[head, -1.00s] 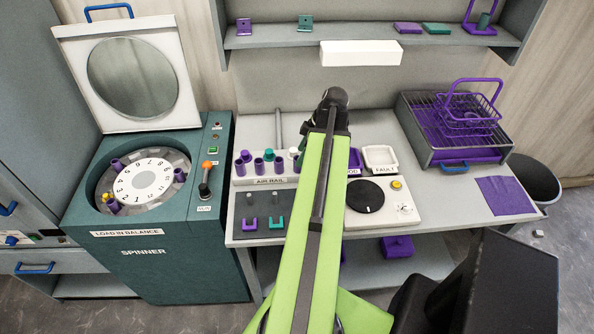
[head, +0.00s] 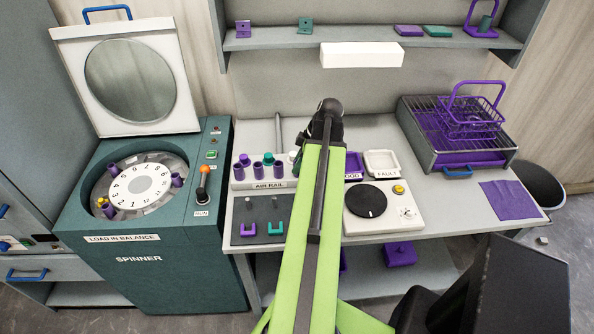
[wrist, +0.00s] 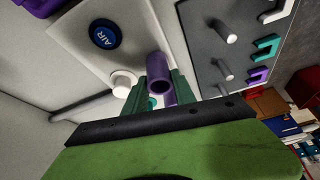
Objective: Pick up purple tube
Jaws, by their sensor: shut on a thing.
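In the wrist view a hollow purple tube (wrist: 158,68) stands between the two green fingers of my gripper (wrist: 160,88), its open end facing the camera. My gripper is shut on it. The tube's far end and whether it is clear of the rail cannot be told. In the head view my arm and wrist hide the fingers and the held tube. Other purple tubes (head: 257,172) stand in the white air rail (head: 262,184), left of my arm.
The spinner (head: 140,258) stands at left with its lid up and purple tubes (head: 177,180) in its rotor. A wire basket (head: 470,125) and rack stand at right. A shelf (head: 360,33) runs above the bench. A dark panel (head: 262,225) with pegs lies in front of the rail.

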